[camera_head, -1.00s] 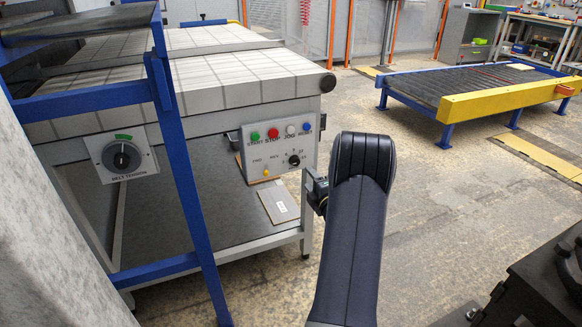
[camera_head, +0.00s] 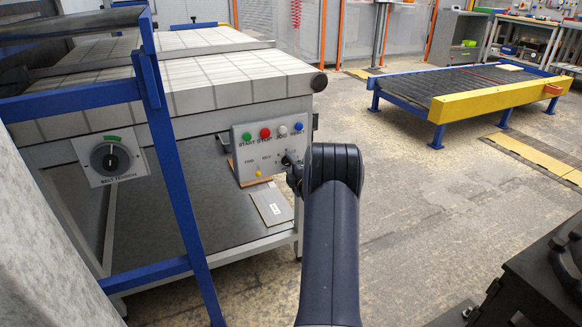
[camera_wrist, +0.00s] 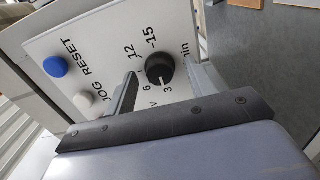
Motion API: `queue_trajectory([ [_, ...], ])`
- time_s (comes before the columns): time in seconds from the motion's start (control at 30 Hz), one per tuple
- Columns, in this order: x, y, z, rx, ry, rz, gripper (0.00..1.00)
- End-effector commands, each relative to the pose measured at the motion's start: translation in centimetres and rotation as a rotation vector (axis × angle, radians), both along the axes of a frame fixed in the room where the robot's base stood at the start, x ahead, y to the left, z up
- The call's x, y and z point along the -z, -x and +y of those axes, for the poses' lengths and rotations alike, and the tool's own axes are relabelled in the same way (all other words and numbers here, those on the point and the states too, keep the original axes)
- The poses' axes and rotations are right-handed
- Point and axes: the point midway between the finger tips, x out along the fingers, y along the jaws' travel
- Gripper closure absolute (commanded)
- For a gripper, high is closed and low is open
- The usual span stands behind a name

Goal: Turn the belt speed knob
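The belt speed knob (camera_head: 287,158) is a small black round knob on the light control panel (camera_head: 247,172) at the front of the conveyor. In the wrist view the knob (camera_wrist: 160,68) sits among printed numbers such as 3, 6, 12 and 15. My gripper (camera_wrist: 161,72) is open, with one grey finger on each side of the knob and a visible gap to each. In the head view my gripper (camera_head: 292,171) is at the panel's right side, and my dark arm partly hides it. Whether the fingertips reach past the knob's face I cannot tell.
A larger belt tension knob (camera_head: 109,159) is on the left. A blue post (camera_head: 178,180) stands between the two panels. Open floor (camera_head: 410,210) lies to the right.

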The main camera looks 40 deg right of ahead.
Motion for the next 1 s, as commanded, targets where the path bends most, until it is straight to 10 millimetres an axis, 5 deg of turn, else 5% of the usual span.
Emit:
queue_trajectory([
  [0.53, 0.02, 0.04, 0.01, 0.000, 0.000, 0.001, 0.92],
  [1.0, 0.15, 0.03, 0.02, -0.001, -0.122, -0.030, 0.92],
])
